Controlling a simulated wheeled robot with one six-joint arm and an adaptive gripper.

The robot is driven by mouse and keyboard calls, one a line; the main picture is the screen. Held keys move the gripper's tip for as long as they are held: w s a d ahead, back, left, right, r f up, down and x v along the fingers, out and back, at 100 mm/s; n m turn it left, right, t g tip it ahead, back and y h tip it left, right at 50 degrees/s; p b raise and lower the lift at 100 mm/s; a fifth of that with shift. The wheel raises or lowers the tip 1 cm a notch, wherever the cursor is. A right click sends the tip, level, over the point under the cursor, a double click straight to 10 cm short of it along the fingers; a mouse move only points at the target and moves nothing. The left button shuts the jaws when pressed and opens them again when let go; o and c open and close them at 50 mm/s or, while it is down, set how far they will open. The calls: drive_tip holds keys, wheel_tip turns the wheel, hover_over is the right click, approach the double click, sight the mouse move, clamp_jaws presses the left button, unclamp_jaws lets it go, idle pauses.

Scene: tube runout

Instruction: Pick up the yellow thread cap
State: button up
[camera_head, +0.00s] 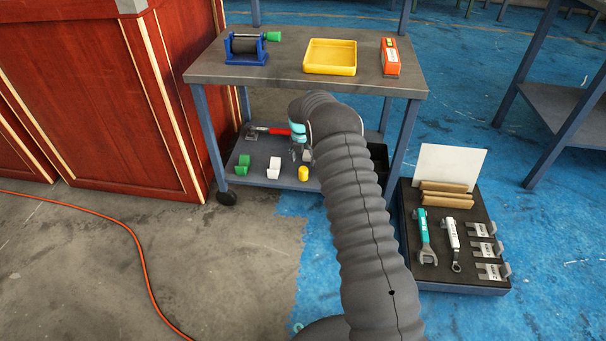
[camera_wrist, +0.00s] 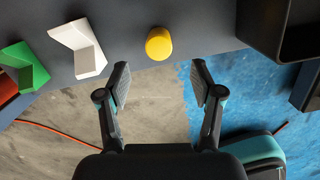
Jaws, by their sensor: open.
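The yellow thread cap (camera_head: 303,173) is a small yellow cylinder on the cart's lower shelf (camera_head: 262,181), close to its front edge. In the wrist view the cap (camera_wrist: 159,43) lies just beyond my fingertips, roughly centred between them and slightly right of the picture's middle line is the gap's far side. My gripper (camera_wrist: 160,84) is open and empty, with both fingers spread and apart from the cap. In the head view my arm partly covers the shelf, and the gripper (camera_head: 302,152) shows small behind the cap.
A white block (camera_wrist: 78,48) and a green block (camera_wrist: 24,68) stand left of the cap. A black bin (camera_wrist: 285,25) is to the right. A red-handled tool (camera_head: 268,130) lies behind. The cart's top shelf (camera_head: 285,76) overhangs the lower one.

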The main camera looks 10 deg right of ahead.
sight(303, 169)
drive_tip(key=shift+w+d+f, duration=0.1)
drive_tip(key=shift+w+f, duration=0.05)
drive_tip(key=shift+f, duration=1.05)
drive_tip(key=shift+w+f, duration=0.2)
drive_tip(key=shift+f, duration=0.95)
drive_tip(key=shift+w+d+f, duration=0.1)
drive_tip(key=shift+w+f, duration=0.05)
drive_tip(key=shift+f, duration=1.05)
drive_tip(key=c, duration=1)
